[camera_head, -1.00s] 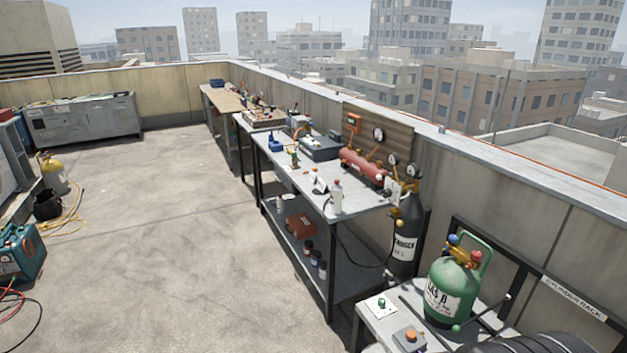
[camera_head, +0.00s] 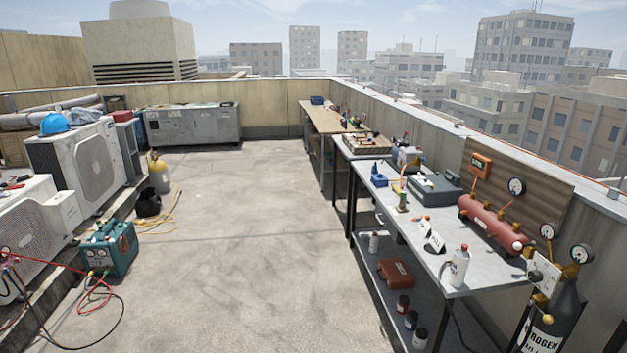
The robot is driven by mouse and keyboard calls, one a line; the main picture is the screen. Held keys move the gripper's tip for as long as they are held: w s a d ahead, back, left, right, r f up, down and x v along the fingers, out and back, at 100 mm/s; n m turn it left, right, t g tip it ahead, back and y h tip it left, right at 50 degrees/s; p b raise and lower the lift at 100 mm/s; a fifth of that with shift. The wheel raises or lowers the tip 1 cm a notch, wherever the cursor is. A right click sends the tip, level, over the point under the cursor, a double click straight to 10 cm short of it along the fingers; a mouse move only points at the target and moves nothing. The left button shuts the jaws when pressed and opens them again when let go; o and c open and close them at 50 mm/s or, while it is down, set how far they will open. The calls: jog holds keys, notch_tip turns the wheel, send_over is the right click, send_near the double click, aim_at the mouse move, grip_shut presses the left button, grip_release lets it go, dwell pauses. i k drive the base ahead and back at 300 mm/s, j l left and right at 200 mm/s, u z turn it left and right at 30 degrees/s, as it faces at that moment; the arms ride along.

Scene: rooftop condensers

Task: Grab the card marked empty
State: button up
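Two small white cards stand close together on the grey metal bench (camera_head: 452,272): one card (camera_head: 426,226) is slightly farther back, the other card (camera_head: 437,242) nearer. Their lettering is too small to read, so I cannot tell whether either is marked empty. A white bottle with a red cap (camera_head: 459,268) stands on the bench nearer than the cards. My gripper is not in view.
A red manifold (camera_head: 492,224) and a grey case (camera_head: 435,188) are on the bench. A red box (camera_head: 395,272) and several jars are on its lower shelf. A teal machine (camera_head: 110,248) with hoses sits by condensers (camera_head: 83,163) at left. The middle floor is clear.

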aim_at(425, 226)
jog(key=i, duration=1)
jog(key=i+j+z, duration=0.1)
jog(key=i, duration=0.9)
jog(key=i+l+z, duration=0.15)
jog(key=z, duration=0.25)
jog(key=i+z, duration=0.7)
jog(key=z, duration=0.15)
jog(key=i+j+z, duration=0.15)
jog(key=z, duration=0.25)
jog(key=i+j+z, duration=0.25)
jog(key=z, duration=0.2)
jog(key=i, duration=0.1)
